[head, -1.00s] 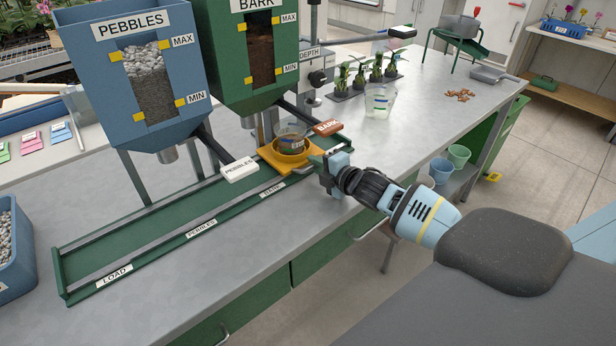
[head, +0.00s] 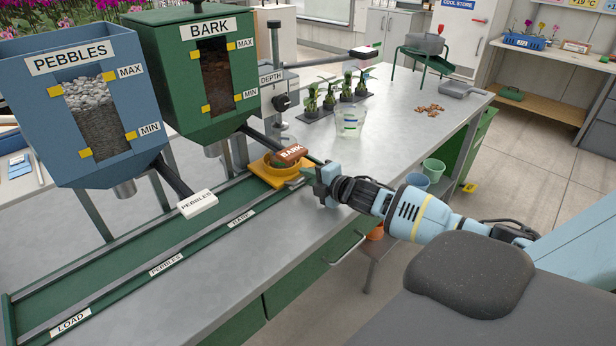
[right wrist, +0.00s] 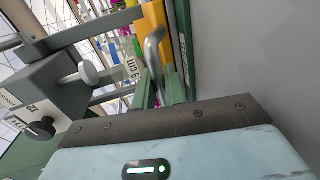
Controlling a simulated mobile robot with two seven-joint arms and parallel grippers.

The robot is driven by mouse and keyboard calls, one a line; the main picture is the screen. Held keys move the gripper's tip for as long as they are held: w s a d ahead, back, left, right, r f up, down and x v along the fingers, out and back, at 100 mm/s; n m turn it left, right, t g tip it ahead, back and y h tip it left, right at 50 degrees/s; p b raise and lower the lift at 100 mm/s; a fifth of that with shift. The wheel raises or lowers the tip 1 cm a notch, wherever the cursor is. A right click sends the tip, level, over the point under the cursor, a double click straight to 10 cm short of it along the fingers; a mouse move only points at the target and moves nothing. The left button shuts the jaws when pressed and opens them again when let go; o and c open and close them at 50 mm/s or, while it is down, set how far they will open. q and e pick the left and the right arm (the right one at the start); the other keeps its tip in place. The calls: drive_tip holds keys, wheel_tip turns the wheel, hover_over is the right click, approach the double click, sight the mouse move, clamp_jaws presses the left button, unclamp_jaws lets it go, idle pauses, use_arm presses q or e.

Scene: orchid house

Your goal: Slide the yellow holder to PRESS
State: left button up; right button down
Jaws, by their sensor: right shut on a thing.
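The yellow holder (head: 268,176) sits on the green rail (head: 150,232) near its far end, past the BARK rail label (head: 243,217). A round pot rests in the holder, partly hidden by the brown BARK lever (head: 291,154). My right gripper (head: 314,176) is at the holder's right side, shut on its handle. In the right wrist view, a bent metal handle (right wrist: 153,52) stands between the fingers beside a yellow part of the holder (right wrist: 154,24). The PRESS label is not readable here. My left gripper is not in view.
The press post with the DEPTH sign (head: 271,77) stands behind the rail's far end. The blue PEBBLES hopper (head: 75,150) and green BARK hopper (head: 165,75) overhang the rail. The white PEBBLES lever (head: 198,203) juts over it. Potted plants (head: 328,98) and a clear beaker (head: 350,122) stand beyond.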

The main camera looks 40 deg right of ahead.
drive_tip(key=c, duration=1.5)
unclamp_jaws()
drive_tip(key=shift+d, duration=0.35)
drive_tip(key=shift+c, duration=0.2)
drive_tip(key=shift+a, duration=0.15)
drive_tip(key=shift+p+v, duration=0.35)
drive_tip(key=shift+v, duration=3.5)
drive_tip(key=shift+s, duration=0.1)
